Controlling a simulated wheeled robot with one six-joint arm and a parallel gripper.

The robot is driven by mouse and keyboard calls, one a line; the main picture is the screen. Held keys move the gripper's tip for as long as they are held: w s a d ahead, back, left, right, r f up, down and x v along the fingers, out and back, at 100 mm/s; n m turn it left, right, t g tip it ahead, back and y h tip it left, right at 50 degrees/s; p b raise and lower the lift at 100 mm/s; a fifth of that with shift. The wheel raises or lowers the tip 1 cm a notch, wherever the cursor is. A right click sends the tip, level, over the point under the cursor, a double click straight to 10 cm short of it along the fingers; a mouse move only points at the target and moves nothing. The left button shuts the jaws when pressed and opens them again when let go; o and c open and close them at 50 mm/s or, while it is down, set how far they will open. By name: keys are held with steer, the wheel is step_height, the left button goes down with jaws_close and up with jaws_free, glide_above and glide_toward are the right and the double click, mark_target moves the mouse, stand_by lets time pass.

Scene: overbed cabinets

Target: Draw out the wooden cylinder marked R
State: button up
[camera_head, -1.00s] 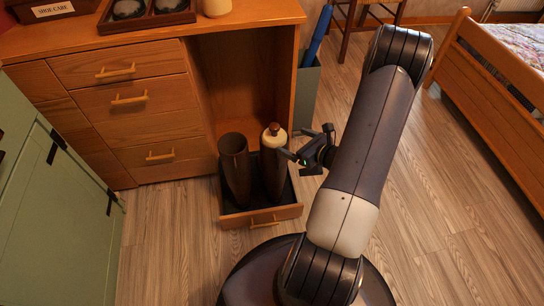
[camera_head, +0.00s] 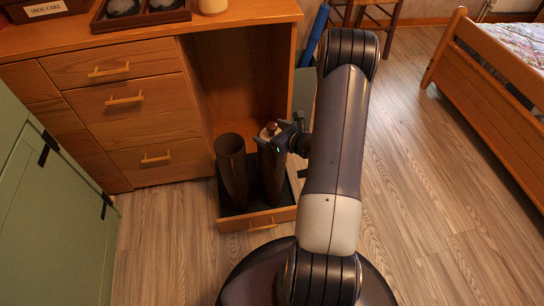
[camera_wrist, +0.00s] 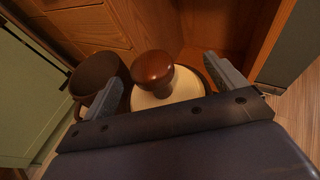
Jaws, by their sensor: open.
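Two tall dark brown boot-like tubes stand upright in the open drawer in the head view: a left one (camera_head: 231,168) with an open top, and a right one (camera_head: 270,175). In the right one sits a cream cylinder (camera_wrist: 180,92) with a round brown knob (camera_wrist: 152,68) on top; the knob also shows in the head view (camera_head: 270,127). I cannot see an R mark. My gripper (camera_head: 281,138) is open at the top of the right tube. In the wrist view, its fingers (camera_wrist: 163,76) stand on either side of the cream top. I cannot tell whether they touch it.
The drawer (camera_head: 262,219) is pulled out from the wooden cabinet (camera_head: 150,120). A grey-green bin (camera_head: 303,88) stands just right of the cabinet. A green cabinet (camera_head: 40,200) is at left and a bed (camera_head: 500,80) at right.

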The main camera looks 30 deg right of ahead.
steer(key=shift+s, duration=0.1)
steer(key=c, duration=1.5)
